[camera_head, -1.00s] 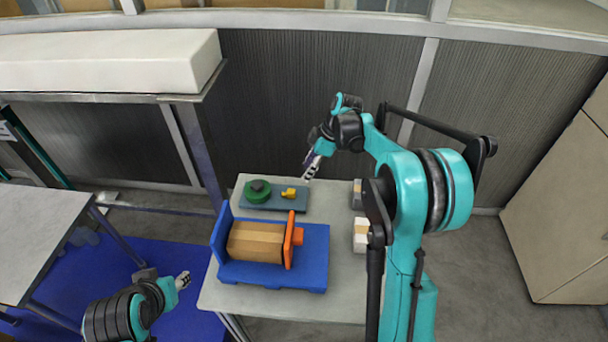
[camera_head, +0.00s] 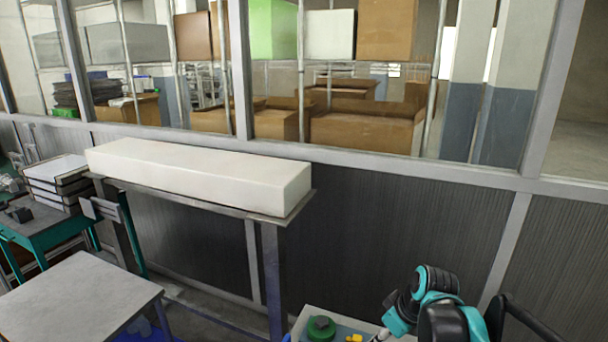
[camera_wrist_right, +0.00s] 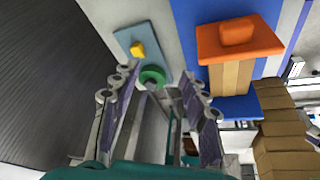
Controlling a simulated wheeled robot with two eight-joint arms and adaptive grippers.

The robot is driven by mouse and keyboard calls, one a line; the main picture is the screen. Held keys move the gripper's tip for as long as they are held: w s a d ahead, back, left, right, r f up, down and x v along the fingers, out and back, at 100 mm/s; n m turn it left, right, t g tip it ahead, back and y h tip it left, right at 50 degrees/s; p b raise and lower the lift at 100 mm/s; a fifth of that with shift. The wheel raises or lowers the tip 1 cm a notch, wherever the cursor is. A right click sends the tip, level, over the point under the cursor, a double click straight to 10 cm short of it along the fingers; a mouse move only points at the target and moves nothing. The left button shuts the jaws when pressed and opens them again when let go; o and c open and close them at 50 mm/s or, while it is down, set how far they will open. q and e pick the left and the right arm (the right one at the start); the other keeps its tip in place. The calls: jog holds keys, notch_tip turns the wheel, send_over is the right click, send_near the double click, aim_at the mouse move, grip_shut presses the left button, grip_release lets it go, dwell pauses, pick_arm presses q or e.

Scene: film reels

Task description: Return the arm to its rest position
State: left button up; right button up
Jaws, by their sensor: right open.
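My right arm (camera_head: 440,308) shows at the bottom right of the head view. Its gripper (camera_head: 380,336) is partly cut off by the lower edge, to the right of the green reel (camera_head: 321,328) and the small yellow piece (camera_head: 354,338). In the right wrist view my right gripper (camera_wrist_right: 157,88) is open, with its two fingers apart and nothing held between them. The green reel (camera_wrist_right: 152,76) shows beyond the gap between the fingers, and the yellow piece (camera_wrist_right: 138,50) lies on the blue-grey plate (camera_wrist_right: 129,37). My left gripper is out of view.
The wrist view shows an orange plate with a knob (camera_wrist_right: 238,38), tan blocks (camera_wrist_right: 233,78) and a blue holder (camera_wrist_right: 238,107). In the head view, a long white block (camera_head: 200,172) rests on a raised shelf, and a grey table (camera_head: 75,300) stands at lower left.

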jog(key=s+f+m+t+h, duration=0.2)
jog(key=s+m, duration=0.5)
jog(key=s, duration=0.9)
jog(key=shift+a+f+t, duration=0.4)
jog(key=shift+a+t, duration=0.05)
jog(key=shift+t, duration=0.25)
dwell(1.3)
